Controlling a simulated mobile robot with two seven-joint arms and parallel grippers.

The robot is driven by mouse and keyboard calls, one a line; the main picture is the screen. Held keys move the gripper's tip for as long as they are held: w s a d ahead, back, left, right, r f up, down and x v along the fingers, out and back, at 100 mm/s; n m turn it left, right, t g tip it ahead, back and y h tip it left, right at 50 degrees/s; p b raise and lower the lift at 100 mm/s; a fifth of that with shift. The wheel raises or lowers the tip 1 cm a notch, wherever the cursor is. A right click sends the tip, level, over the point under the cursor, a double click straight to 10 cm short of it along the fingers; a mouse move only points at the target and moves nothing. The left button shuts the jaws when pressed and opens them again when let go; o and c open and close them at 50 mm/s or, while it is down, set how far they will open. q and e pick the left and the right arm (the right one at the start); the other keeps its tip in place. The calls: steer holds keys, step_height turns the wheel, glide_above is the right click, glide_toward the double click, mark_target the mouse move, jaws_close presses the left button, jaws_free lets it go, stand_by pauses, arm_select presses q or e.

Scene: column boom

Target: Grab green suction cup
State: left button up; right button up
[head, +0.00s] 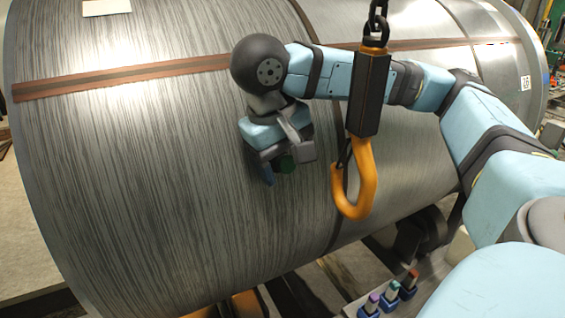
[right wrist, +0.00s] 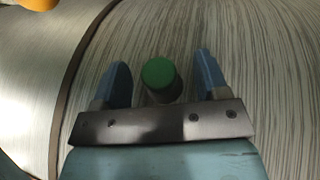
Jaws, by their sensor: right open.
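The green suction cup (right wrist: 159,76) shows in the right wrist view as a round green top on a dark body, between my right gripper's two blue fingers. My right gripper (right wrist: 161,62) is open, with a gap on each side of the cup. In the head view the green cup (head: 286,163) is a small dark green patch, partly hidden by my right gripper (head: 281,170), in front of the big metal coil (head: 150,170). I cannot tell whether the cup touches the coil. My left gripper is not in view.
An orange hook (head: 356,205) hangs on a chain (head: 377,22) close to my right forearm. Small pieces with purple (head: 373,299), teal (head: 394,286) and red (head: 412,275) tops stand in blue holders at the bottom right. The coil's curved side fills most of the view.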

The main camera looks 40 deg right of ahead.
steer(key=c, duration=1)
steer(key=shift+r, duration=0.15)
